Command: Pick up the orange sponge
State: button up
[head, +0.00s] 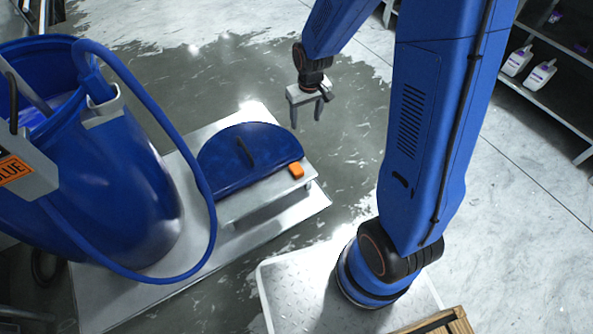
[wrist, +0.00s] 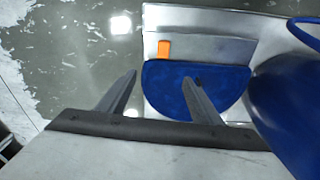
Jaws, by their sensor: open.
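The orange sponge (head: 296,170) is a small block on the metal ledge beside the straight edge of a blue half-round lid (head: 245,160). In the wrist view the sponge (wrist: 164,48) lies beyond the fingertips, above the gap between them, at the left end of the lid's straight edge. My gripper (head: 306,116) is open and empty. It hangs above the floor, up and to the right of the sponge in the head view, apart from it. Its two fingers also show in the wrist view (wrist: 160,73). Nothing hides the sponge.
A large blue barrel (head: 90,170) with a blue hose (head: 208,190) stands left of the lid on a metal platform (head: 140,290). White bottles (head: 540,75) stand on a shelf at the right. A wooden crate (head: 440,322) is at the bottom. Wet floor lies around the platform.

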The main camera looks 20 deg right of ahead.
jog(key=g, duration=0.1)
send_over(297, 169)
notch_tip(297, 169, down, 15)
jog(key=shift+n, duration=0.3)
jog(key=f, duration=1.2)
jog(key=shift+s+a, duration=0.1)
jog(key=shift+s, duration=0.1)
jog(key=shift+w+f, duration=0.2)
jog(key=shift+f, duration=2.75)
jog(key=c, duration=1.1)
